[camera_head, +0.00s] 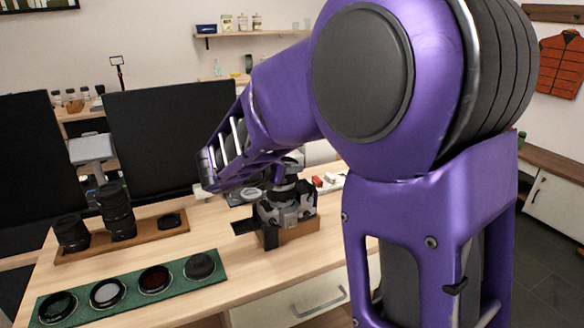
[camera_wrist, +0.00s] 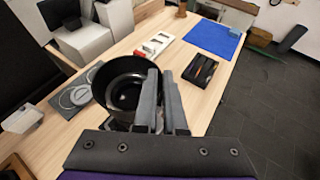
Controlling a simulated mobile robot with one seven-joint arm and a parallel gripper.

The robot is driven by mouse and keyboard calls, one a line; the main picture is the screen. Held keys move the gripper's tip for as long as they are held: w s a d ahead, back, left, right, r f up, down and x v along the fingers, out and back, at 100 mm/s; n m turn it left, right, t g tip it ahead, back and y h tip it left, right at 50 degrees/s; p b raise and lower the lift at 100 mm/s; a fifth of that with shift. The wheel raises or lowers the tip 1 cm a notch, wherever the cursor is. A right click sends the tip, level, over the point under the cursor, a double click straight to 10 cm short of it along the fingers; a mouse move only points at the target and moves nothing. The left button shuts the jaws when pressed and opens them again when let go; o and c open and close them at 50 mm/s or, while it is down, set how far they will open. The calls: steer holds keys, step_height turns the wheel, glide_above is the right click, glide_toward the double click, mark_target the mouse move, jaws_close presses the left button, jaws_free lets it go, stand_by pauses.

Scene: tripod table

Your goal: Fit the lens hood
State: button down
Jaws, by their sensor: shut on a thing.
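The black lens hood (camera_wrist: 112,72) is a round, open cup in the wrist view, with a dark ring-shaped interior. My gripper (camera_wrist: 163,75) is shut on its right-hand wall. A camera with a grey-and-black patterned body (camera_head: 288,208) sits on a wooden block in the head view, its lens (camera_head: 284,190) pointing up. The hood is above the camera, close to the lens. My purple arm partly covers this spot in the head view, and the hood hides the lens in the wrist view. I cannot tell whether hood and lens touch.
A green tray (camera_head: 215,258) with several round filters or caps lies at the front left. A wooden tray (camera_head: 150,236) behind it holds upright black lenses (camera_head: 116,212). In the wrist view, a blue mat (camera_wrist: 211,38) and black case (camera_wrist: 201,72) lie beyond the hood.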

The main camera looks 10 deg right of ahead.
stand_by(0.3)
steer(key=c, duration=0.7)
jaws_free()
step_height(320, 180, up, 7)
steer(key=p, duration=0.6)
